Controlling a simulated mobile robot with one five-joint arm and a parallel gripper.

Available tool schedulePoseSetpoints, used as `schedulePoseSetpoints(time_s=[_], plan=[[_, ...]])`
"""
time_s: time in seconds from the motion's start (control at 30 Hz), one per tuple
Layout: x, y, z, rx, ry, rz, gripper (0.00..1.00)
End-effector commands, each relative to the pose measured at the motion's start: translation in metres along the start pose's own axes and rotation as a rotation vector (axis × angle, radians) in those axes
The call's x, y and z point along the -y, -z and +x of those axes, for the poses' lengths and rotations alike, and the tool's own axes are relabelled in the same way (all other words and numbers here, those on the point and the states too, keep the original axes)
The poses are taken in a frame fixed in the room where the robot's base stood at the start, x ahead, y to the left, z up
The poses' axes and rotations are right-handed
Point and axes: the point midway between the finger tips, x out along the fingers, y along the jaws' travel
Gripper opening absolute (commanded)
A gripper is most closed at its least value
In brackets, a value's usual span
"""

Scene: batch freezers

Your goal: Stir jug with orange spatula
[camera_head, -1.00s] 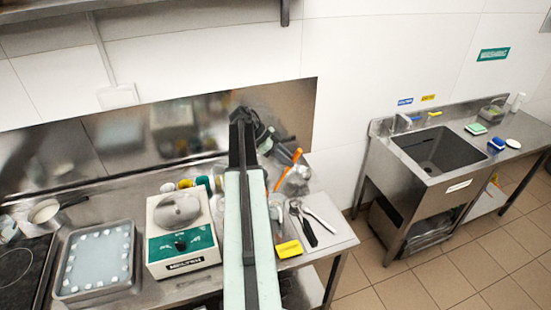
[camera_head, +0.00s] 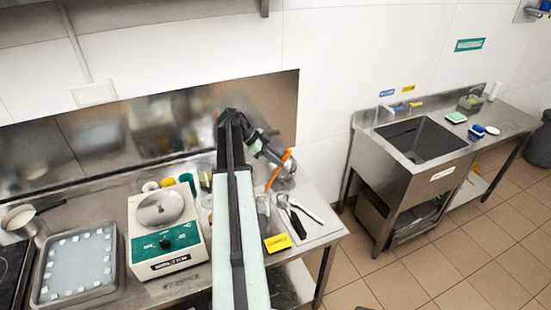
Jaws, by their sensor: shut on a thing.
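The orange spatula (camera_head: 278,170) is tilted, its upper end to the right, near the right end of the steel counter. My gripper (camera_head: 282,160) is at its upper part, shut on it; my dark wrist hides some of the grip. A clear jug (camera_head: 286,181) stands just below and behind the gripper, partly covered by it. I cannot tell whether the spatula's lower end is inside the jug or in front of it.
Utensils (camera_head: 296,222) and a yellow sign (camera_head: 277,243) lie right of my arm. A sink (camera_head: 425,142) stands apart at the right.

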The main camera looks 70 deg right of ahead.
Motion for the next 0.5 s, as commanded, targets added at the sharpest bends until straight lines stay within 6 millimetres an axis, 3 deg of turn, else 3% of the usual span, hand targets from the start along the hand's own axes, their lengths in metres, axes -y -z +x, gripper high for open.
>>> schedulePoseSetpoints(time_s=[0.07,0.5], plan=[[-0.001,-0.005,0.011,0.0,0.0,0.0,0.0],[0.0,-0.042,0.026,0.0,-0.002,0.001,0.0]])
